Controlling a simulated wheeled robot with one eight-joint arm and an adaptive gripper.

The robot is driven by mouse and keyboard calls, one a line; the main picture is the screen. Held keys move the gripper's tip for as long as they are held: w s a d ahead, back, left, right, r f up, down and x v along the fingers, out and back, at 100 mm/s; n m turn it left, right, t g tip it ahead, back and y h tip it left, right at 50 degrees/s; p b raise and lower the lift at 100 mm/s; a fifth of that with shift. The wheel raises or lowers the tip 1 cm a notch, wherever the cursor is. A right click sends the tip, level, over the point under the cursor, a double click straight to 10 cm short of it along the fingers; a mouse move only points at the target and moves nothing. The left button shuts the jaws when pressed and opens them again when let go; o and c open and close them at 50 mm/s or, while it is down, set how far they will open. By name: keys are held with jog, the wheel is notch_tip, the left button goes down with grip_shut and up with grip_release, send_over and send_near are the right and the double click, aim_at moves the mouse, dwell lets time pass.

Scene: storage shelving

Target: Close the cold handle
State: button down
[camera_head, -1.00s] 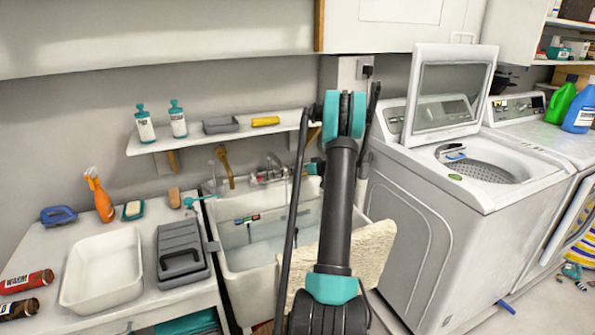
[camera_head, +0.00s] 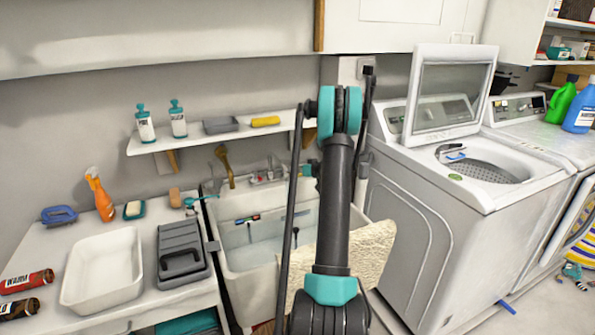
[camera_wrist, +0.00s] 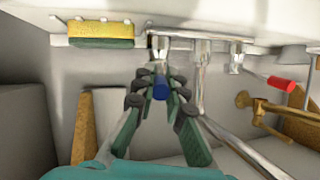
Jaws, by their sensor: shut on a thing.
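The cold handle (camera_wrist: 160,90) is the blue-ended tap handle, seen near the centre of the wrist view. My gripper (camera_wrist: 160,80) has its green and dark fingers on either side of it, shut on it. A chrome faucet (camera_wrist: 199,75) stands just right of it, and a red-ended handle (camera_wrist: 281,84) shows further right. In the head view the faucet (camera_head: 266,178) is at the back of the sink (camera_head: 240,258), and my arm hides most of my gripper and the cold handle.
A yellow sponge (camera_wrist: 100,30) lies left of the handle in the wrist view. A brass fitting (camera_wrist: 262,107) is at right. In the head view, a shelf (camera_head: 210,136) hangs above the sink, and a washing machine (camera_head: 415,235) stands right of my arm.

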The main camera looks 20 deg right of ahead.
jog(key=shift+s+a+m+t+h, duration=0.15)
jog(key=shift+a+m+h, duration=0.35)
jog(key=shift+m+h, duration=0.25)
jog(key=shift+s+a+m+t+h, duration=0.1)
jog(key=shift+a+m+t+h, duration=0.05)
jog(key=shift+a+m+h, duration=0.6)
jog(key=shift+w+d, duration=0.1)
jog(key=shift+d, duration=0.15)
jog(key=c, duration=1.6)
grip_release()
jog(key=v, duration=1.2)
jog(key=shift+a, duration=0.15)
